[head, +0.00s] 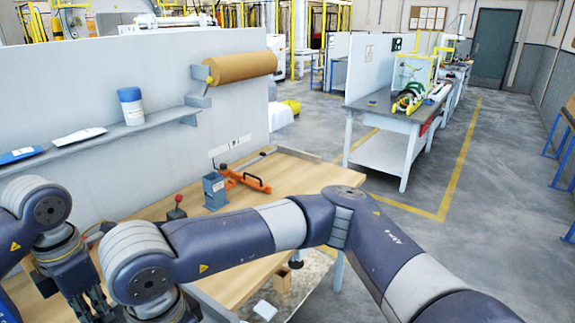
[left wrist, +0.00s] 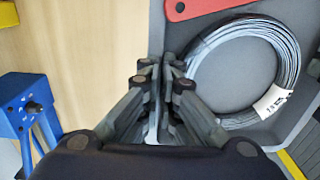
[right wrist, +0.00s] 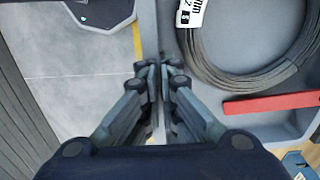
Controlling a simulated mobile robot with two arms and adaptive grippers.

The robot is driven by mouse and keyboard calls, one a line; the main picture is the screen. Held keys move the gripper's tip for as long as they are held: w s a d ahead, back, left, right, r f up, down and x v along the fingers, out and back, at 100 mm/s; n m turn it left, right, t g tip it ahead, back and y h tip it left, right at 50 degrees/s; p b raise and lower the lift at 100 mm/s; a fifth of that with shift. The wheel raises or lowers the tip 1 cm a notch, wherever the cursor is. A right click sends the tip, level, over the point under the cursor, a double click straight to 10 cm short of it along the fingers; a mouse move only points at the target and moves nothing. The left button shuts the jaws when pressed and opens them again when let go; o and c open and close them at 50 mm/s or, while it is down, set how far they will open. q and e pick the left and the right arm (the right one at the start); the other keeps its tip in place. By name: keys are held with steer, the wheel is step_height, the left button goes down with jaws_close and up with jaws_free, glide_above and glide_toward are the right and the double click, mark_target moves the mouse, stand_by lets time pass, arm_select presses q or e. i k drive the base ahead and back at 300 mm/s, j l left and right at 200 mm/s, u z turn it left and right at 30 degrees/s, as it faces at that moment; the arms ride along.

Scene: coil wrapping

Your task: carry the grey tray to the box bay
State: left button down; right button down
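The grey tray (left wrist: 240,65) shows in the left wrist view and in the right wrist view (right wrist: 168,45). It holds a coil of grey wire (left wrist: 283,40) with a white label, and a red flat piece (left wrist: 200,8). My left gripper (left wrist: 160,72) has its fingers close together on the tray's wall. My right gripper (right wrist: 160,75) is likewise closed on the opposite wall. In the head view my arms hide the tray. I cannot tell whether it rests on the bench or hangs clear.
The wooden bench (head: 240,250) carries an orange clamp tool (head: 245,179) and a grey post (head: 215,191). A blue device (left wrist: 28,105) stands beside the tray. A second bench (head: 385,150) stands beyond. Open floor (head: 490,230) lies to the right.

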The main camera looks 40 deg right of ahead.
mark_target(293, 178)
steer(key=i+l, duration=0.25)
steer(key=l, duration=0.25)
steer(key=i+l, duration=0.25)
steer(key=l, duration=0.25)
steer(key=i+l, duration=0.25)
steer(key=l, duration=0.25)
steer(key=i+l, duration=0.25)
steer(key=l, duration=0.25)
steer(key=i+l, duration=0.25)
steer(key=l, duration=0.2)
steer(key=i+l+u, duration=0.1)
steer(key=l, duration=0.4)
steer(key=i+l, duration=0.35)
steer(key=l, duration=0.2)
steer(key=i+l, duration=0.25)
steer(key=l, duration=0.25)
